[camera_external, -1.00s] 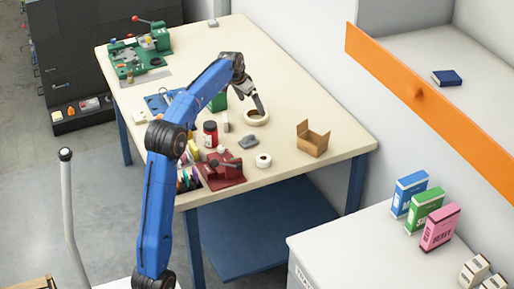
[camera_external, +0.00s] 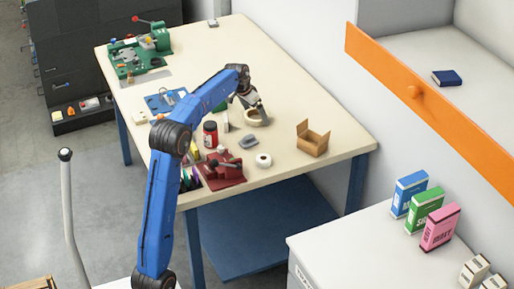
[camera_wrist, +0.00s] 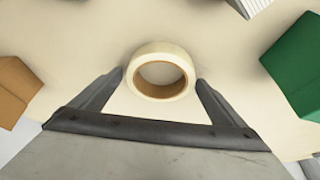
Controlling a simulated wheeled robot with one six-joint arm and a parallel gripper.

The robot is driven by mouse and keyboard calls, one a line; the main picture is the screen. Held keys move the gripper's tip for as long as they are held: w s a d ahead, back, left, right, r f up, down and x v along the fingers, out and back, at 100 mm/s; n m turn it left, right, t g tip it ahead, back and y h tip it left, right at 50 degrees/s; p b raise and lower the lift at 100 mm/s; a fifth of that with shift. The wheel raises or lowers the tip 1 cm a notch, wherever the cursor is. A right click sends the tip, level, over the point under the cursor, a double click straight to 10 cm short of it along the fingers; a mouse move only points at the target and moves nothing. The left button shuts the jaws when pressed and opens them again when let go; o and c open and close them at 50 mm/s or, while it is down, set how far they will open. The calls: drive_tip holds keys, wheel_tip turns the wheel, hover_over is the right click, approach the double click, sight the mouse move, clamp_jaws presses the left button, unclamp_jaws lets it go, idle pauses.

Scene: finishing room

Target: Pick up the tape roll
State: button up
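The tape roll is a cream ring with a brown inner core (camera_wrist: 161,50), lying flat on the table. In the external view the tape roll (camera_external: 252,120) is partly hidden behind my gripper (camera_external: 262,112). In the wrist view my gripper (camera_wrist: 160,80) is open, with one finger to the left and one to the right of the roll's near part. The fingertips look close to the roll's sides, but I cannot tell whether they touch it. Nothing is held.
On the table (camera_external: 285,90) an open cardboard box (camera_external: 312,140) stands to the right of the roll. A smaller white roll (camera_external: 264,161), a red vise (camera_external: 224,170), a red jar (camera_external: 210,134) and a grey lump (camera_external: 248,141) lie nearer.

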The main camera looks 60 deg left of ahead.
drive_tip(key=c, duration=0.8)
drive_tip(key=shift+r, duration=0.1)
